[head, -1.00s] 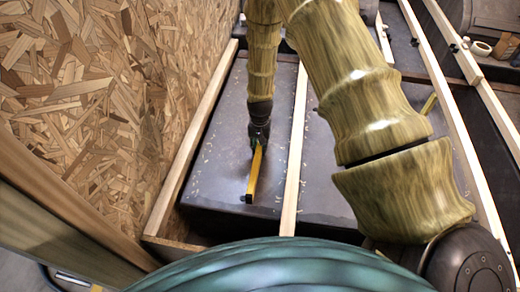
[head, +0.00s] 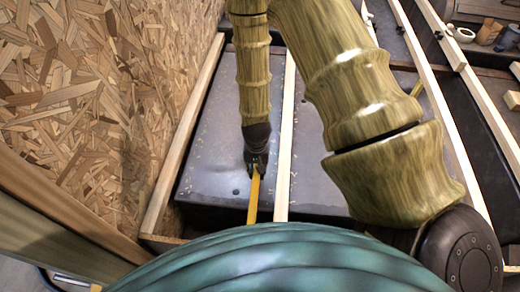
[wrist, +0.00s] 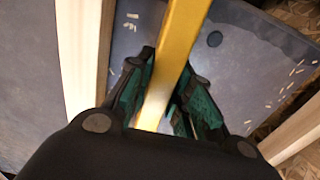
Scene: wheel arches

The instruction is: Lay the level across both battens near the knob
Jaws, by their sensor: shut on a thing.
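The yellow level (head: 254,192) is in my gripper (head: 257,168), held lengthwise over the dark panel between two pale battens. In the wrist view the level (wrist: 184,32) runs between the fingers of my gripper (wrist: 166,95), which are shut on it. The left batten (head: 186,145) lies along the chipboard wall. The middle batten (head: 286,130) is just right of the level, roughly parallel to it; it also shows in the wrist view (wrist: 85,50). The level's near end is hidden behind my green body. A small dark round spot (wrist: 214,39) marks the panel; I cannot tell whether it is the knob.
A chipboard wall (head: 90,90) rises at the left. Another long batten (head: 430,80) runs at the right, with small dark fittings (head: 438,35) near it. Rolls and blocks (head: 464,35) lie at the far right. Wood chips are scattered on the panel.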

